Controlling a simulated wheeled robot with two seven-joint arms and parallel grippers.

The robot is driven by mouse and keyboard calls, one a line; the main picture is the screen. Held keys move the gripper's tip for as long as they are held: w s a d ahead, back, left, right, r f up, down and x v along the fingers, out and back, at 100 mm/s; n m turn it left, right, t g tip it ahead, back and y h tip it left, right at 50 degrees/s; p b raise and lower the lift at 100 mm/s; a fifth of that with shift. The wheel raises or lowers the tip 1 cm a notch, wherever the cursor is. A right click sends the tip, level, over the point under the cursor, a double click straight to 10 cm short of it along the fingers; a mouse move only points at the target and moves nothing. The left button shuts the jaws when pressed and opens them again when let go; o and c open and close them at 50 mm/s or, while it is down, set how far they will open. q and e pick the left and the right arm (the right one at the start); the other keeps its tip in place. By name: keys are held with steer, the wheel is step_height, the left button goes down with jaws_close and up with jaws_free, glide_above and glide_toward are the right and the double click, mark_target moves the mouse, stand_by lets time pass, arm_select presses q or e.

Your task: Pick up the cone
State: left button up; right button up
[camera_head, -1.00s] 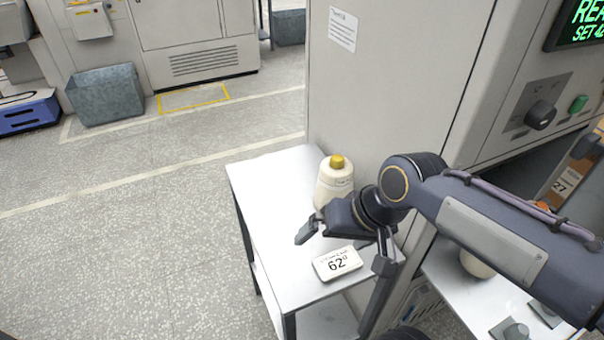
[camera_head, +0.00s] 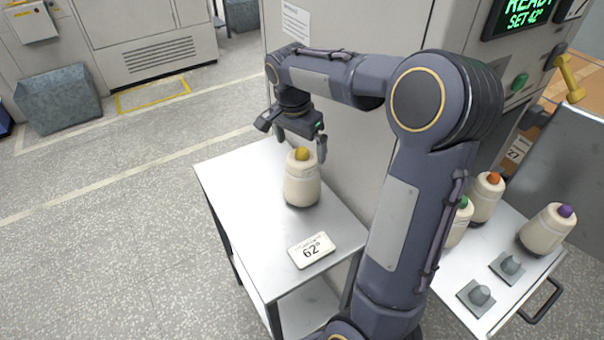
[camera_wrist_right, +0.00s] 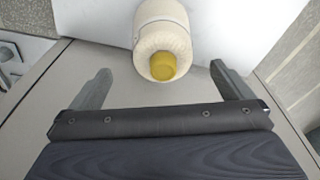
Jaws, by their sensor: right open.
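A cream cone (camera_head: 302,182) with a yellow top stands upright on a small white side table (camera_head: 240,215). My right gripper (camera_head: 300,148) is open above and just behind the cone, its fingers apart and pointing down. In the right wrist view the cone (camera_wrist_right: 165,40) shows yellow top toward the camera, ahead of and between the spread fingertips of the gripper (camera_wrist_right: 160,80). Nothing is between the fingers' pads. My left gripper is not in view.
A white label reading 62° (camera_head: 311,250) lies on the side table in front of the cone. A tall machine cabinet (camera_head: 345,140) stands directly behind the table. At right, a tray (camera_head: 450,285) holds cones with green, orange and purple tops and grey pegs.

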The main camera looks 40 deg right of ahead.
mark_target(302, 161)
steer(key=f, duration=0.5)
steer(key=d+f+p, duration=0.1)
steer(key=f, duration=0.1)
steer(key=shift+w+d+f, duration=0.1)
steer(key=shift+w+f, duration=0.05)
steer(key=shift+w, duration=0.15)
steer(key=c, duration=1.5)
steer(key=shift+c, duration=0.3)
